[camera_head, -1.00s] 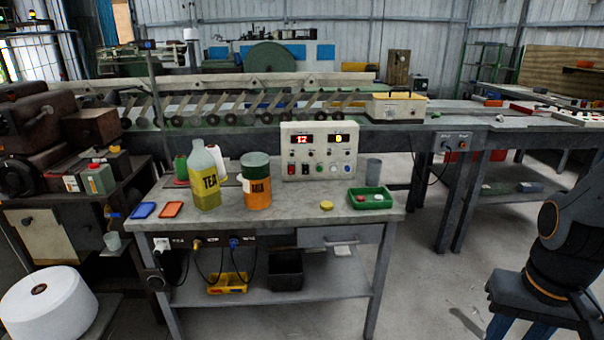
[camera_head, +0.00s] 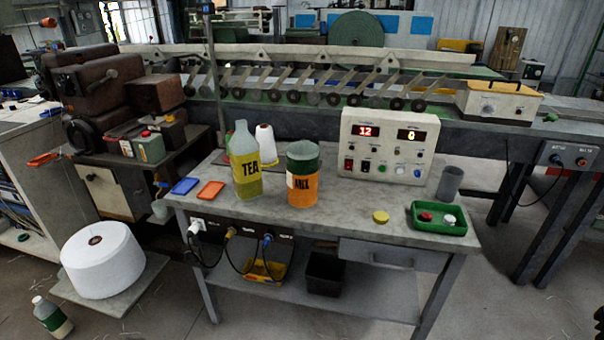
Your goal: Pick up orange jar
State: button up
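An orange jar (camera_head: 303,190) with a dark green lid and a pale label reading "MILK" stands upright on the grey table (camera_head: 340,222). A tall bottle (camera_head: 246,170) labelled "TEA", with yellow-green contents, stands just left of the jar. My gripper is not in view.
A blue tray (camera_head: 185,186) and an orange tray (camera_head: 210,190) lie left of the bottle. A yellow disc (camera_head: 380,217), a green tray (camera_head: 438,219) and a grey cup (camera_head: 449,183) are on the right. A white roll (camera_head: 102,260) and a bottle (camera_head: 52,317) are low at left.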

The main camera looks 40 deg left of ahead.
aim_at(302, 157)
jog(key=u, duration=0.7)
jog(key=i, duration=0.85)
jog(key=u, duration=0.8)
